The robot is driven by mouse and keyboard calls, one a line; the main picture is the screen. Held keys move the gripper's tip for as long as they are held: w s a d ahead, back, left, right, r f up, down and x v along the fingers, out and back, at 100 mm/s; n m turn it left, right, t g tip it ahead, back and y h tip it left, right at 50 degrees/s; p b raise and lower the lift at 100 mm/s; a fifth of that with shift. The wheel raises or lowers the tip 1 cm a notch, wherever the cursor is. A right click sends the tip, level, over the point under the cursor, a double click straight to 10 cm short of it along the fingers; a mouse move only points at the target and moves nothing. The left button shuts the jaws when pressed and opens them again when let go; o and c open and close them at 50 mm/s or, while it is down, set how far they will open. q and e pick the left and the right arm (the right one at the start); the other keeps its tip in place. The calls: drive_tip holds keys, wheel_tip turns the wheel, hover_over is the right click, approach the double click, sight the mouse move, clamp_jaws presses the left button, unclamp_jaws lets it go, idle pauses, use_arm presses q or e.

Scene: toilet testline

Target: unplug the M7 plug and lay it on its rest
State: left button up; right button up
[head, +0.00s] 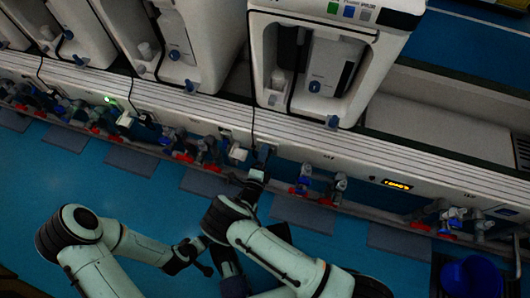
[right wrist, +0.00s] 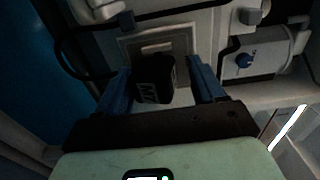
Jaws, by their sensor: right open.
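The M7 plug (right wrist: 154,79) is a black block with white M7 lettering, in the right wrist view. It sits between the two blue fingers of my right gripper (right wrist: 169,84), which is open around it, with gaps at the sides. Behind the plug is a grey plate (right wrist: 160,45) on the panel; the plug looks seated there. In the head view my right gripper (head: 260,163) reaches the white rail below the middle machine, and the plug is hard to make out. My left gripper (head: 196,262) hangs low over the blue floor, away from the rail; its jaws are unclear. I cannot identify the plug's rest.
The long white rail (head: 330,157) carries several red and blue valve fittings (head: 308,184) close beside my right gripper. White machines (head: 320,60) stand behind it, with a thin black cable (head: 251,100) hanging down. Grey pads (head: 303,212) lie below. A blue bucket (head: 470,275) is at lower right.

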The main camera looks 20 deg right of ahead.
drive_tip(key=shift+d+f+b, duration=0.2)
drive_tip(key=shift+f+b, duration=0.1)
drive_tip(key=shift+b, duration=0.05)
idle(0.8)
drive_tip(key=c, duration=1.2)
clamp_jaws()
drive_tip(key=p+v, duration=0.1)
drive_tip(key=v, duration=0.5)
drive_tip(key=shift+a, duration=0.15)
